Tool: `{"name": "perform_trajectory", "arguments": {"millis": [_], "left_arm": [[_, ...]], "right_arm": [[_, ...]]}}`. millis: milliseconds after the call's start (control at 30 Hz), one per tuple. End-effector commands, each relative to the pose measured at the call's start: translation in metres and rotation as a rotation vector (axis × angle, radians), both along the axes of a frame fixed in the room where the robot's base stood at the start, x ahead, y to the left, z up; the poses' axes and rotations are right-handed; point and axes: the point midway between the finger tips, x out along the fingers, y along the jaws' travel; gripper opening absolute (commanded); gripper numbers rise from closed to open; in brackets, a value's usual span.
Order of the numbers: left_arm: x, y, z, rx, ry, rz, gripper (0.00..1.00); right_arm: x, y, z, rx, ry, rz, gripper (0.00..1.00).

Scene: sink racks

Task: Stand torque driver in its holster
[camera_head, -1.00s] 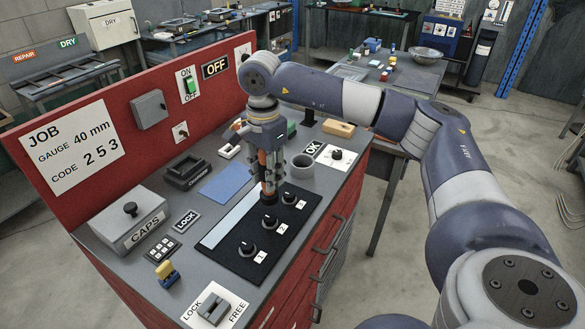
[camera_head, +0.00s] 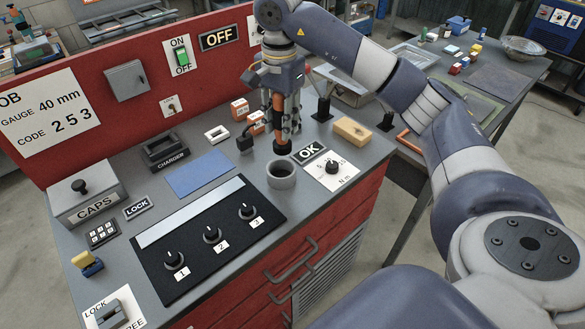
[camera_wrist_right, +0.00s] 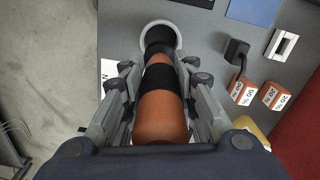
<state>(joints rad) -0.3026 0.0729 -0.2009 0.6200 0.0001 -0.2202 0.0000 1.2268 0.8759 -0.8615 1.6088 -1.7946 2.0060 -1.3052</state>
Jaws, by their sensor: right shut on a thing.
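The torque driver (camera_head: 278,112) is orange with black bands and hangs upright, black end down. My right gripper (camera_head: 284,132) is shut on it. In the right wrist view the driver (camera_wrist_right: 163,118) lies between the fingers of my gripper (camera_wrist_right: 158,75). The holster, a grey round cup (camera_head: 281,178), stands on the bench just in front of and below the driver's lower end in the head view. In the wrist view the driver's black end overlaps the cup's opening (camera_wrist_right: 142,36); how high it is above the rim is hard to tell. My left gripper is out of view.
A black power plug (camera_head: 245,143) and small orange-and-white boxes (camera_head: 240,109) stand close behind. An OK plate (camera_head: 309,153), a Nm dial (camera_head: 332,167) and a tan block (camera_head: 352,131) are to the right. A black panel with three knobs (camera_head: 195,262) lies in front left.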

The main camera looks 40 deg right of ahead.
Motion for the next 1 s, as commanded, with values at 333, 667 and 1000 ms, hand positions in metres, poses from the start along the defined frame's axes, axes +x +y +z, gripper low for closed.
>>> {"name": "perform_trajectory", "arguments": {"millis": [333, 667, 1000], "left_arm": [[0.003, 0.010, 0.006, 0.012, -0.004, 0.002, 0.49], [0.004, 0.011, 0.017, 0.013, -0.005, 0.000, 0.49], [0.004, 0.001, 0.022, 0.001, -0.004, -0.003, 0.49]], "right_arm": [[-0.001, 0.001, -0.039, 0.001, 0.004, 0.004, 0.00], [-0.001, 0.001, -0.074, 0.001, 0.003, 0.004, 0.00], [0.000, 0.001, -0.099, 0.001, -0.002, 0.003, 0.00]]}}
